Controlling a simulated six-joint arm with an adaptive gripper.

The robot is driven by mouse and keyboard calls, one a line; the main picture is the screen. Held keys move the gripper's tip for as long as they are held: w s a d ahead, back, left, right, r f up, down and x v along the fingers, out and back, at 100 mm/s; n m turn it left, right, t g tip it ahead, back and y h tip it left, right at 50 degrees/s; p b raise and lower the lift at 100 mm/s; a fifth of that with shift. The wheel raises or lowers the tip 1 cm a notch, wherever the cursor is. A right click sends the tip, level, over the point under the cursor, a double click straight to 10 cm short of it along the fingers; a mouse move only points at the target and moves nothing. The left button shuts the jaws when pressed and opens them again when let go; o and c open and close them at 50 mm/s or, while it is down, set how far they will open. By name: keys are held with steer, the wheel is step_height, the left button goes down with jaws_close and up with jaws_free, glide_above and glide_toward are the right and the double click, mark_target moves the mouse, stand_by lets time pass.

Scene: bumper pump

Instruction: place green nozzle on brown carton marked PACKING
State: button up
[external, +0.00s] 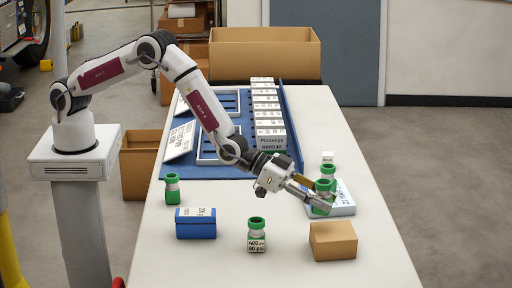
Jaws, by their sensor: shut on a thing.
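My gripper (322,202) reaches in from the left and is shut on a green nozzle (322,190), a white-and-green piece held roughly upright. The held nozzle is over or beside the flat pale-blue box (344,203); whether it touches the box cannot be told. A second green-topped piece (328,171) shows just behind it, partly hidden. A small brown carton (333,241) sits at the front right of the table, in front of my gripper and apart from it. No PACKING mark can be read on it.
A green-topped piece (257,235) and a blue box (196,223) stand at the front. Another green-topped piece (172,189) is at the left. A row of white boxes (264,104) stands on the blue mat (292,120).

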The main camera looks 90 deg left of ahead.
mark_target(322, 212)
steer(key=shift+f, duration=1.8)
steer(key=shift+f, duration=0.15)
steer(key=o, duration=1.3)
steer(key=shift+c, duration=0.2)
steer(key=shift+s, duration=0.1)
steer(key=shift+s+a+r, duration=0.15)
steer(key=shift+s+r, duration=0.2)
steer(key=v, duration=1.1)
steer(key=shift+f, duration=0.1)
